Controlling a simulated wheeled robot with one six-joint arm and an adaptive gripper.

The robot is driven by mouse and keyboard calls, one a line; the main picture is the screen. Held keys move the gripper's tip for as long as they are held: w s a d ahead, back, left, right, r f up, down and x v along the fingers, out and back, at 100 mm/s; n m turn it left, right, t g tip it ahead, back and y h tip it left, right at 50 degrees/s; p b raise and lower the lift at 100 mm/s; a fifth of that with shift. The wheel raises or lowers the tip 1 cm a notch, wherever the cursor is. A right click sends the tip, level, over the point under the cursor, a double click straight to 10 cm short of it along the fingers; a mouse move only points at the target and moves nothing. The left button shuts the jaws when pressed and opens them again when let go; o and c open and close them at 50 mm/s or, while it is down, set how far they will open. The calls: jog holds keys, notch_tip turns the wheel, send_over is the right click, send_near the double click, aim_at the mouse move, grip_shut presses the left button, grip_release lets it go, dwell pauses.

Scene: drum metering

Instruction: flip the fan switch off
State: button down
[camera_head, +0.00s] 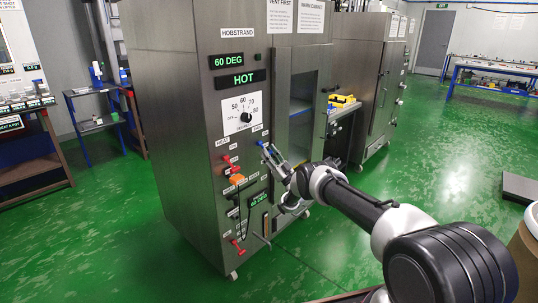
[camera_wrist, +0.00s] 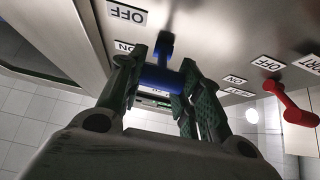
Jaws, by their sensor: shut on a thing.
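The fan switch has a blue lever, seen in the head view (camera_head: 263,144) on the front of the steel cabinet. In the wrist view its blue handle (camera_wrist: 163,78) lies between the two fingertips of my gripper (camera_wrist: 163,82). The gripper is shut on it, one finger on each side. An OFF label (camera_wrist: 127,12) and an ON label (camera_wrist: 124,46) sit beside the lever, upside down in this view. The handle reaches towards the ON end. In the head view my gripper (camera_head: 274,158) is at the panel, and the fingertips are too small to make out.
A red switch lever (camera_wrist: 290,105) with its own labels is beside the blue one; red levers (camera_head: 229,160) also show on the cabinet (camera_head: 170,90). A dial (camera_head: 245,117) and a HOT display (camera_head: 241,79) are above. A windowed door (camera_head: 303,100) is to the right.

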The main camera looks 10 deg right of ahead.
jog(key=c, duration=1)
grip_release()
jog(key=shift+o, duration=0.2)
jog(key=v, duration=1.2)
jog(key=shift+f, duration=0.1)
